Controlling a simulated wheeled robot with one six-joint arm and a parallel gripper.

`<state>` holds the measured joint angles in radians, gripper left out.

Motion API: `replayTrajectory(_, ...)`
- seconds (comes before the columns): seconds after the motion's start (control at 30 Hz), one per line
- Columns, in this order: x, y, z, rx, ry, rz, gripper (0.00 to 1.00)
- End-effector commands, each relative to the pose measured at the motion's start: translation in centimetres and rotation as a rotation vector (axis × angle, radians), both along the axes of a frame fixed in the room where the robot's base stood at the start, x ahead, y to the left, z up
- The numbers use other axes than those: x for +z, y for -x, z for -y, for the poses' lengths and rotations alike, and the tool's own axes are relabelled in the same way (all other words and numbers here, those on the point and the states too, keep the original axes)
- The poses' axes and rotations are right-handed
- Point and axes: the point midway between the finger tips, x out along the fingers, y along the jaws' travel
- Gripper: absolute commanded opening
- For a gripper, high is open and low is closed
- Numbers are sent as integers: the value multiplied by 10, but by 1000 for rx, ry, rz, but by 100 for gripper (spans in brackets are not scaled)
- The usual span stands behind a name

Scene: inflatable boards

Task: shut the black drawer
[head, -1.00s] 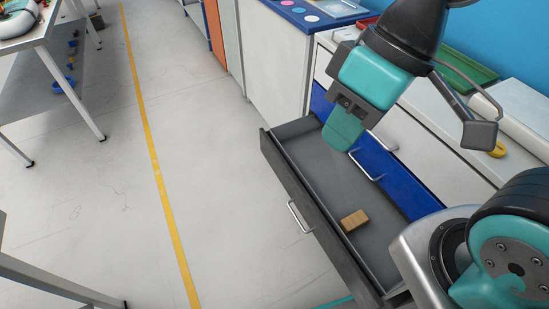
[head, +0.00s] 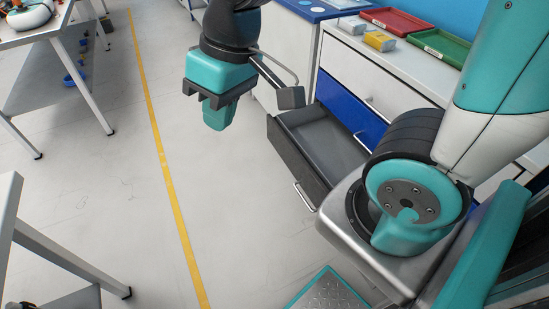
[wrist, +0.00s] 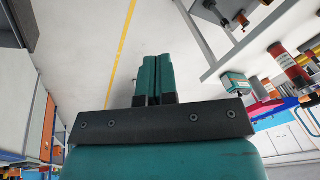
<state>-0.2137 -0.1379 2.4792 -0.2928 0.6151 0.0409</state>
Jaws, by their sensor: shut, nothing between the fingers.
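The black drawer (head: 297,163) stands pulled out from the cabinet in the head view, its dark front with a pale handle (head: 304,197) facing left. Its near part is hidden behind my arm's base. The inside that shows is grey and empty. My gripper (head: 217,122) hangs above the floor to the left of the drawer front, apart from it. Its teal fingers are closed together with nothing between them, as the wrist view (wrist: 153,78) also shows.
A blue drawer (head: 352,108) in the cabinet is shut. Red (head: 395,22) and green (head: 440,46) trays and yellow blocks (head: 380,41) lie on the cabinet top. White tables stand at the left. The floor (head: 110,190) along the yellow line is clear.

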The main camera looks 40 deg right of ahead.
Motion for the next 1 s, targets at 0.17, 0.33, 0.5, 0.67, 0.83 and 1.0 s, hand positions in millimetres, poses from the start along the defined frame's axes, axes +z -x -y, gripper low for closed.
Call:
replayTrajectory(0.17, -147, -86, 60, -315, 158, 45, 0)
replayTrajectory(0.33, -261, -146, 134, -558, 346, 122, 0)
replayTrajectory(0.5, -347, -177, 201, -710, 526, 201, 0)
replayTrajectory(0.67, -388, -188, 238, -773, 635, 252, 0)
replayTrajectory(0.83, -401, -192, 254, -793, 677, 273, 0)
replayTrajectory(1.0, -419, -197, 267, -796, 679, 271, 0)
